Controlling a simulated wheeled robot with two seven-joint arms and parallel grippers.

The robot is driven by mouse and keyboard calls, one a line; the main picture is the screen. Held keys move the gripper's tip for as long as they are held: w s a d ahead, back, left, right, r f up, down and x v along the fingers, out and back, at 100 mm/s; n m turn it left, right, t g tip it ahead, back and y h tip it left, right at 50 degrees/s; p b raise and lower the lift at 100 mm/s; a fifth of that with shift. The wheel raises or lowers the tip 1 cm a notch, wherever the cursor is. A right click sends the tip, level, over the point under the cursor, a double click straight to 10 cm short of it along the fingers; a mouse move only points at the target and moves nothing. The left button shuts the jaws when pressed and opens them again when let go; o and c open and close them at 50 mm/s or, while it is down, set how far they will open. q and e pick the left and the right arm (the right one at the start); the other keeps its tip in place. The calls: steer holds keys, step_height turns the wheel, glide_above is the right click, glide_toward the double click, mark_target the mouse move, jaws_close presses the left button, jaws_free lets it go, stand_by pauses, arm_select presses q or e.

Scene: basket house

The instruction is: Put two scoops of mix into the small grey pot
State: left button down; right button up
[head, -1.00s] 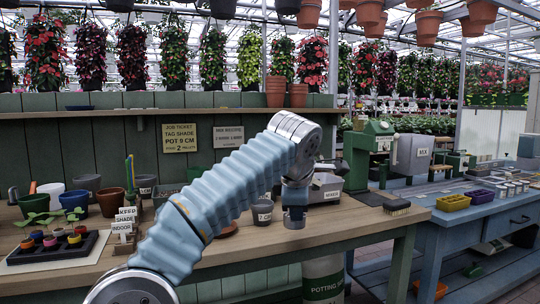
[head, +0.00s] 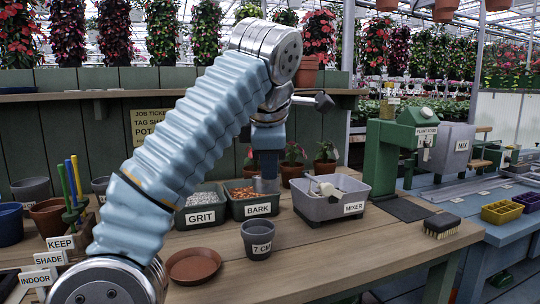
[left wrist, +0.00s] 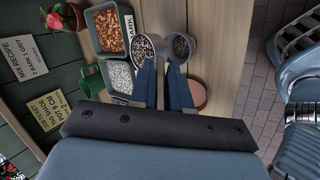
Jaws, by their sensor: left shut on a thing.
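The small grey pot (head: 258,241), labelled 7 CM, stands upright on the wooden bench. In the left wrist view the pot (left wrist: 182,46) has dark, speckled mix inside. My left gripper (head: 266,172) is above and behind the pot, in front of the bark tray. It is shut on a metal scoop (head: 265,186). In the left wrist view the scoop (left wrist: 148,47) holds speckled mix and is beside the pot's mouth, higher than it. The grey mixer tub (head: 322,208) stands to the right with a white part inside; its contents are mostly hidden. My right gripper is not in view.
Grit (head: 201,217) and bark (head: 254,209) trays stand behind the pot. A terracotta saucer (head: 193,266) lies left of it. A brush (head: 441,226) lies near the bench's right edge. Small potted plants (head: 326,162) stand behind the mixer. The bench front right of the pot is clear.

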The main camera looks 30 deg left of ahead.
arm_select(q)
steer(key=shift+a, duration=0.3)
steer(key=shift+s+a+f+n+h, duration=0.1)
steer(key=shift+s+f+n+h, duration=0.15)
steer(key=shift+n+h, duration=0.05)
steer(key=s+a+f+n+t+h+b, duration=0.2)
steer(key=f+n+t+h+b, duration=0.3)
steer(key=b, duration=0.5)
steer(key=shift+s+a+n+t+h, duration=0.25)
steer(key=shift+a+n+t+h, duration=0.35)
steer(key=shift+a+n+t, duration=0.15)
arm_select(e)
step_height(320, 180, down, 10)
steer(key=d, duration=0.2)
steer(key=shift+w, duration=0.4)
arm_select(q)
steer(key=shift+r, duration=0.1)
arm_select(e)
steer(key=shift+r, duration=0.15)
